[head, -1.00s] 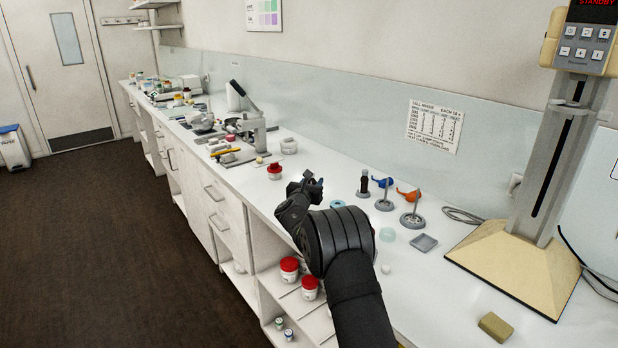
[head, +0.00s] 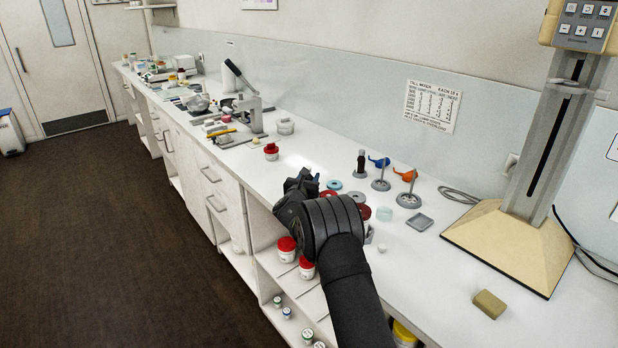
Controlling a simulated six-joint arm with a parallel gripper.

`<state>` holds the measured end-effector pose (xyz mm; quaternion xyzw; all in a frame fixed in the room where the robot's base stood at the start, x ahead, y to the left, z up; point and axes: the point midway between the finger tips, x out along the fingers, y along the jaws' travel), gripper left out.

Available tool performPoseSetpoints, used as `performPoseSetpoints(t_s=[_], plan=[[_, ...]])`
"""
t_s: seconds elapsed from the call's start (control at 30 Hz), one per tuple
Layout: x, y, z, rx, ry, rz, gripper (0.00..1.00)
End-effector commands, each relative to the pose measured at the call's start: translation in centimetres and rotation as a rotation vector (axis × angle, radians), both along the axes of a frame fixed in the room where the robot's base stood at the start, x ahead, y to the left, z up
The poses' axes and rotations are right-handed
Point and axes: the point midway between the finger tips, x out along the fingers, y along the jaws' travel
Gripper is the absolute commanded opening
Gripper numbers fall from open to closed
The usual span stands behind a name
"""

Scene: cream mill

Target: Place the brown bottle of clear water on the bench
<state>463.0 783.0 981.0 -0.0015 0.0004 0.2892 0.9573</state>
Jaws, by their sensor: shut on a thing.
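My gripper (head: 303,183) is above the front part of the white bench (head: 455,275), behind the thick black wrist of my arm. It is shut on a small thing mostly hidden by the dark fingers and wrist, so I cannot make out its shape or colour. No brown bottle of clear water shows plainly. A dark upright piece (head: 361,160) on a grey round base stands on the bench to the right of my gripper; I cannot tell whether it is a bottle.
Grey stands (head: 409,189), blue and orange pieces, a grey tray (head: 419,222) and a mixer (head: 520,235) occupy the right. A red-lidded jar (head: 271,152) stands beyond my gripper. Red and teal discs lie close by. Red-lidded jars (head: 287,247) sit on the shelf below.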

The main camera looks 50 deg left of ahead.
Motion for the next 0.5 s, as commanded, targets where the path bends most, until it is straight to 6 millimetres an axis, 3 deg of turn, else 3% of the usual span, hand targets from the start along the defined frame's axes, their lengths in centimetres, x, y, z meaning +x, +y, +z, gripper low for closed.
performPoseSetpoints(t_s=[0.3,0.33,0.43,0.5], plan=[[0.01,0.0,-0.27,0.0,0.0,0.0,0.05],[0.01,0.0,-0.29,0.001,0.0,0.0,0.39],[0.01,0.0,-0.26,0.001,0.0,0.0,0.59],[0.01,0.0,-0.26,0.001,0.0,0.0,0.62]])
